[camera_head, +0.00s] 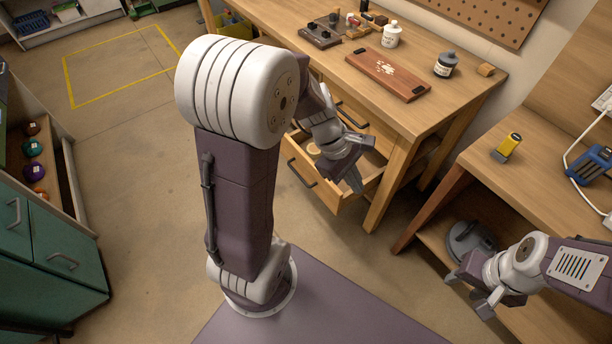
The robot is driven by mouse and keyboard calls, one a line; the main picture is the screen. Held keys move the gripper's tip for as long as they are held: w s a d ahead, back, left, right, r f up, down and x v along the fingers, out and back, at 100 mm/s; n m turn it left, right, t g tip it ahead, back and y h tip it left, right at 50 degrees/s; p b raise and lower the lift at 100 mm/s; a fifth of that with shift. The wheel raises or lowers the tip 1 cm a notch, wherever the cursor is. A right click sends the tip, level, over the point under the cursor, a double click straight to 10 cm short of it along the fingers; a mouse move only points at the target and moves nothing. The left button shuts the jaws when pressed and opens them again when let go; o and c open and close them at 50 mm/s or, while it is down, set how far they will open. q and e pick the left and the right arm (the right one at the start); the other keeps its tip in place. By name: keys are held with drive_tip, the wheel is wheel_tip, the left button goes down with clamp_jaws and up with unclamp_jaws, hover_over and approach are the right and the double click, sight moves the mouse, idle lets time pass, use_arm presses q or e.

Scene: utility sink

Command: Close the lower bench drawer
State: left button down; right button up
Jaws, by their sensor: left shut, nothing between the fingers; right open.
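The lower bench drawer (325,193) is pulled out from the wooden workbench (436,115), its front panel and dark handle (301,173) facing the lower left. Part of its inside shows, with a small round tan item in it near the left. My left gripper (354,184) is shut and empty, pointing down over the right part of the open drawer. I cannot tell whether it touches the drawer. My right gripper (468,292) is open and empty at the lower right.
A second bench (545,165) at the right holds a yellow tool (507,148). Teal cabinets (45,255) stand at left. The floor between is clear.

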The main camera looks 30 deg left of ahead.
use_arm(q)
drive_tip(key=w+a+f+n+t+h+b, duration=0.1)
drive_tip(key=w+a+f+n+t+b, duration=0.4)
drive_tip(key=w+a+f+n+b, duration=0.6)
drive_tip(key=s+a+f+n+t+y+b, duration=0.1)
drive_tip(key=s+a+f+n+b, duration=0.2)
drive_tip(key=a+f+b, duration=0.45)
drive_tip(key=s+a+f+n+t+y+b, duration=0.1)
drive_tip(key=s+a+f+n+y+b, duration=0.3)
drive_tip(key=a, duration=0.7)
drive_tip(key=m+h+b, duration=0.2)
drive_tip(key=b, duration=0.2)
approach(312, 168)
drive_tip(key=w+f, duration=0.1)
drive_tip(key=f, duration=0.2)
drive_tip(key=w+f, duration=0.1)
drive_tip(key=shift+w+d+f, duration=0.25)
drive_tip(key=shift+w+d, duration=0.05)
drive_tip(key=shift+w, duration=0.1)
drive_tip(key=shift+w+d+r+b, duration=0.1)
drive_tip(key=shift+w+d+b, duration=0.15)
drive_tip(key=shift+w, duration=0.4)
use_arm(e)
wheel_tip(312, 168, down, 30)
drive_tip(key=shift+a+r, duration=0.1)
drive_tip(key=shift+r, duration=0.05)
